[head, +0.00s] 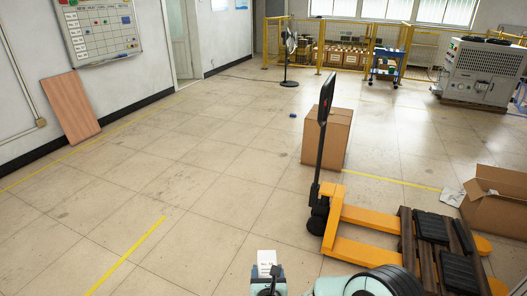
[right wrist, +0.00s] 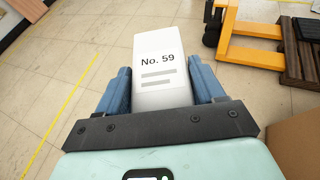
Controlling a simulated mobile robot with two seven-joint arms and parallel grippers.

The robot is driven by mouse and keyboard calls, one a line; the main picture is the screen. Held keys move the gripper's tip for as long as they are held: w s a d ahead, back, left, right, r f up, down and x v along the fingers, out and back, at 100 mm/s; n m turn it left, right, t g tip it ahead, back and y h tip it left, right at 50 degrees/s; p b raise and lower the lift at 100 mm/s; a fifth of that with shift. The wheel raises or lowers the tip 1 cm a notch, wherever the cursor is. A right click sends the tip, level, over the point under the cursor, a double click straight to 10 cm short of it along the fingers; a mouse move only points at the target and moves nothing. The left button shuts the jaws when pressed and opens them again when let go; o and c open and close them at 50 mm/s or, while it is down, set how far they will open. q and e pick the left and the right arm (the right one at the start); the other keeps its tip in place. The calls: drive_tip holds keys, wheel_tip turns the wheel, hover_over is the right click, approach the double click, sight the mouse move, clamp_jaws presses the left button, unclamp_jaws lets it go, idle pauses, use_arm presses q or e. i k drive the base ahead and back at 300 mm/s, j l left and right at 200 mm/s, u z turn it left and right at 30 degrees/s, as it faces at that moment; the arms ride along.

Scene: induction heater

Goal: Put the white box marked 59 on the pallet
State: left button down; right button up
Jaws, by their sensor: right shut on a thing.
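The white box marked "No. 59" (right wrist: 160,66) is between the two blue fingers of my right gripper (right wrist: 163,92), which is shut on it. In the head view the white box (head: 266,258) shows small at the bottom, with my right gripper (head: 267,272) just below it. The wooden pallet (head: 407,249) sits on the forks of a yellow pallet jack at the lower right, with dark slabs on it. The box is held to the left of the pallet, apart from it. My left gripper is not in view.
The yellow pallet jack (head: 362,216) has an upright black handle. A closed carton (head: 325,140) stands behind it, and an open carton (head: 499,203) is at the right. In the right wrist view a brown carton (right wrist: 297,140) is close at the lower right. Floor at left is clear.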

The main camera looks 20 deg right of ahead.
sight(417, 259)
drive_tip(key=i+l+z, duration=0.1)
drive_tip(key=i+z, duration=0.95)
drive_tip(key=i+l+z, duration=0.1)
drive_tip(key=i+z, duration=0.35)
drive_tip(key=i+j+z, duration=0.1)
drive_tip(key=i+z, duration=0.4)
drive_tip(key=i+l+u, duration=0.25)
drive_tip(key=i, duration=0.4)
drive_tip(key=i+l+u, duration=0.25)
drive_tip(key=i+l, duration=0.35)
